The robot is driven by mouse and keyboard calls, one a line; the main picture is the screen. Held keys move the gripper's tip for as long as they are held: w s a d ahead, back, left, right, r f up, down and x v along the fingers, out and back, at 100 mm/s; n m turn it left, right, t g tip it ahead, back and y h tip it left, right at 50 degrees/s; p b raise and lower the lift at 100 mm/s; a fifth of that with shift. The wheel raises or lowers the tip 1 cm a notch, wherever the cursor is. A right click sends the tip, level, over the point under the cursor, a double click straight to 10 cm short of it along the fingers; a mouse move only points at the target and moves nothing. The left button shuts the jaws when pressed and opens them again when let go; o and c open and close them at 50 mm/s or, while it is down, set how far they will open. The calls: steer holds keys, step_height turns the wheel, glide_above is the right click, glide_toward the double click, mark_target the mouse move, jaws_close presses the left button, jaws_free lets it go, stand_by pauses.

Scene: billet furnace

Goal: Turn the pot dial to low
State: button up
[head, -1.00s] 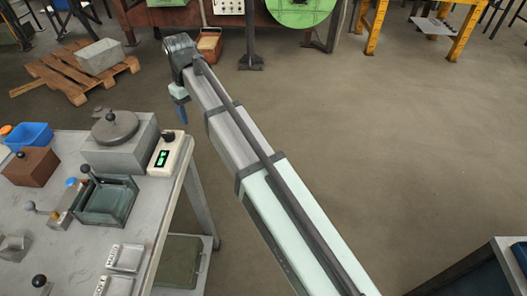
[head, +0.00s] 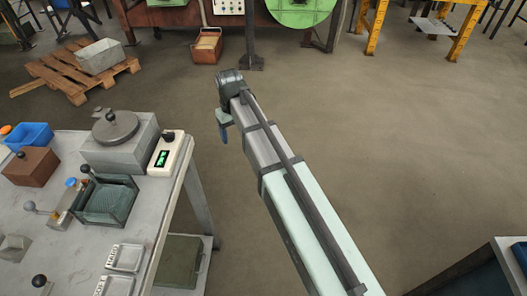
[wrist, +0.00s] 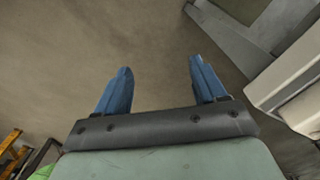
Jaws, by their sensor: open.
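The pot dial (head: 168,136) is a small dark knob on top of a pale control box (head: 160,165) with a lit green display. The box stands at the right edge of the bench, beside the grey pot furnace (head: 112,158) with its round lid (head: 115,127). The dial's setting is too small to read. My gripper (head: 224,135) is right of the box, out over the floor and apart from the dial. In the wrist view my gripper (wrist: 160,68) has its two blue fingers spread wide, with nothing between them.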

steer(key=d+f+m, duration=0.2)
steer(key=d+f, duration=0.6)
steer(key=d, duration=0.2)
steer(key=shift+s+f, duration=0.25)
steer(key=shift+s, duration=0.05)
steer(key=s+d+f+m, duration=0.1)
steer(key=s+d+f, duration=0.2)
steer(key=s+f, duration=0.3)
steer(key=s+d+f+m+g, duration=0.1)
steer(key=s+d+f, duration=0.2)
steer(key=f, duration=0.5)
steer(key=s+d+f+m, duration=0.1)
steer(key=s+d+f, duration=0.35)
steer(key=f, duration=0.25)
steer(key=s+d+f+g, duration=0.2)
steer(key=s+f, duration=0.3)
steer(key=s, duration=0.4)
steer(key=s+d+f+m+g, duration=0.1)
steer(key=s+d+f, duration=0.3)
steer(key=s, duration=0.5)
steer(key=s+d+f+m+g, duration=0.1)
steer(key=s+d+f, duration=0.3)
steer(key=s, duration=0.5)
steer(key=shift+d+f+g, duration=0.2)
steer(key=shift+f+g, duration=0.65)
steer(key=shift+g, duration=0.05)
